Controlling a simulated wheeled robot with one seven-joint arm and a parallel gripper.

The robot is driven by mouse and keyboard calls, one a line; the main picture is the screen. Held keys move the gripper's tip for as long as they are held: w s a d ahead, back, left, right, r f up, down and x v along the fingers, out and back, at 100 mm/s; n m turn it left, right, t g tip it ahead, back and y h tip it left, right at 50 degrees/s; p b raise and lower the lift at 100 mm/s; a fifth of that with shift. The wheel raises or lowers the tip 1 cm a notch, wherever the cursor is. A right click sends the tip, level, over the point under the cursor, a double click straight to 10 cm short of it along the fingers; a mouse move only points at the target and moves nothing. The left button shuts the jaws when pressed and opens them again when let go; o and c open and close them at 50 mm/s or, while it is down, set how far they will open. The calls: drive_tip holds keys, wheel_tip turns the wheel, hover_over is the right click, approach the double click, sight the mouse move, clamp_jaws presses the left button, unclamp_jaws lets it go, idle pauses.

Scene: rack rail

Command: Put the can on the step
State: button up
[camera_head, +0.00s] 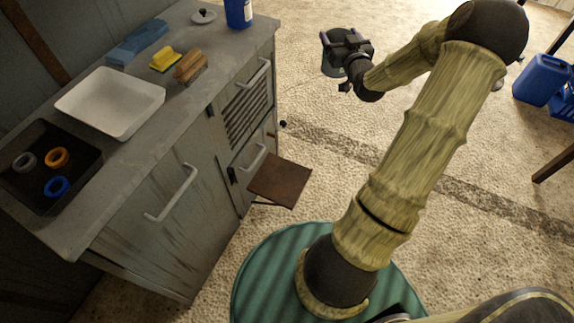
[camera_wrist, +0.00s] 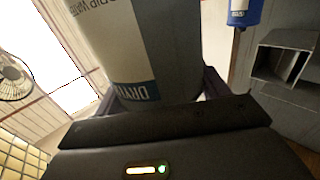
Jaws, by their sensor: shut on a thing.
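The can (camera_head: 336,66) is a grey cylinder in the upper middle of the head view. It fills the middle of the wrist view (camera_wrist: 150,45), with a white and dark blue label. My gripper (camera_head: 345,46) is shut on the can, one finger on each side, and holds it in the air over the floor. The step (camera_head: 280,181) is a small brown square plate at the cabinet's right side, low down. It is bare. My gripper and the can are up and to the right of it in the head view, well apart.
The grey cabinet (camera_head: 165,215) has protruding handles beside the step. On its top are a white tray (camera_head: 110,85), a dark tray (camera_head: 85,150) with rings, a sponge (camera_head: 165,60), a brush (camera_head: 190,68) and a blue container (camera_head: 239,14). Blue jugs (camera_head: 541,79) stand far right. The floor between is clear.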

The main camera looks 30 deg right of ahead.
drive_tip(key=w+a+f+n+y+b, duration=0.1)
drive_tip(key=a+f+n+y+b, duration=0.1)
drive_tip(key=f+b, duration=1)
drive_tip(key=w+a+f+n+y+b, duration=0.1)
drive_tip(key=a+f+y+b, duration=0.3)
drive_tip(key=f+b, duration=0.9)
drive_tip(key=w+a+f+n+y+b, duration=0.2)
drive_tip(key=a+f+b, duration=0.6)
drive_tip(key=f, duration=2.1)
drive_tip(key=b, duration=0.5)
drive_tip(key=shift+w+f+n+y, duration=0.25)
drive_tip(key=shift+f+n+y, duration=0.05)
drive_tip(key=shift+f+y, duration=0.1)
drive_tip(key=shift+b, duration=0.3)
wheel_tip(320, 180, down, 6)
drive_tip(key=b, duration=0.4)
drive_tip(key=shift+f, duration=0.15)
drive_tip(key=shift+f+b, duration=1.2)
drive_tip(key=shift+f, duration=0.65)
drive_tip(key=shift+f, duration=0.15)
drive_tip(key=o, duration=1.3)
drive_tip(key=shift+o, duration=0.2)
